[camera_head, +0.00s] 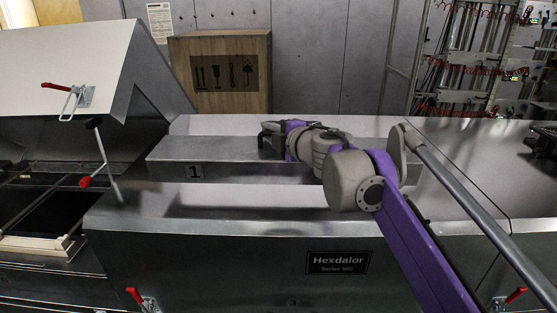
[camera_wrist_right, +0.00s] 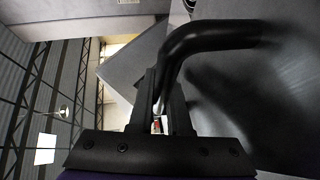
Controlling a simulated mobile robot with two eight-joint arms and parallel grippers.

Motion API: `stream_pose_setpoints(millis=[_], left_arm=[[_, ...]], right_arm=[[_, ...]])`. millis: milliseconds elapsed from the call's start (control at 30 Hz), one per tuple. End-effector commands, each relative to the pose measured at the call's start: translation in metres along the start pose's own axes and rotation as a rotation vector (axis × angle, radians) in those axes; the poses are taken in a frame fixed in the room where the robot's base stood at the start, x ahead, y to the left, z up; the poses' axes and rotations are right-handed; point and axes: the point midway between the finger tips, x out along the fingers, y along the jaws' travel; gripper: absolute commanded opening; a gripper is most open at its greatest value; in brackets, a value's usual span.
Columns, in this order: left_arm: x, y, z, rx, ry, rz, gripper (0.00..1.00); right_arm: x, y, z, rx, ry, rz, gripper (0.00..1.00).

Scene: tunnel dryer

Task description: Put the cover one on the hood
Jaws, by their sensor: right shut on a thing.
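Cover one (camera_head: 225,149) is a long grey metal cover with a "1" plate on its front. It lies level over the grey top of the Hexdalor machine (camera_head: 130,207), with a dark shadow below it; I cannot tell whether it touches. My right gripper (camera_head: 268,138) is shut on its black handle, near the cover's right part. The bent black handle (camera_wrist_right: 215,38) also shows in the right wrist view, at the fingers (camera_wrist_right: 163,90). My left gripper is not in view.
A raised slanted lid (camera_head: 60,62) with a red-handled latch (camera_head: 70,95) stands at the left, above a dark open bay. A wooden crate (camera_head: 222,45) is behind the machine. A black fitting (camera_head: 541,141) sits on the top's far right.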

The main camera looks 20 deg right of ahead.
Motion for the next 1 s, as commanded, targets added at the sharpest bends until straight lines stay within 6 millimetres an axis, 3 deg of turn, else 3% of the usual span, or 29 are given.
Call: stream_pose_setpoints(millis=[400,733,767,900,1000], left_arm=[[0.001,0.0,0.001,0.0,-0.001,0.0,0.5],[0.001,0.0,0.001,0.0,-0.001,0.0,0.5],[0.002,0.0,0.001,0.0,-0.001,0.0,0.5],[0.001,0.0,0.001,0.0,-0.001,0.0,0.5],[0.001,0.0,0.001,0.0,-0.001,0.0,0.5]], right_arm=[[0.008,-0.047,0.005,0.0,0.0,0.0,0.0],[0.009,-0.052,0.005,0.001,0.0,0.0,0.0],[0.009,-0.053,0.006,0.0,0.0,0.0,0.17],[0.009,-0.052,0.005,0.0,0.0,0.0,0.43],[0.009,-0.052,0.005,0.0,0.0,0.0,0.46]])
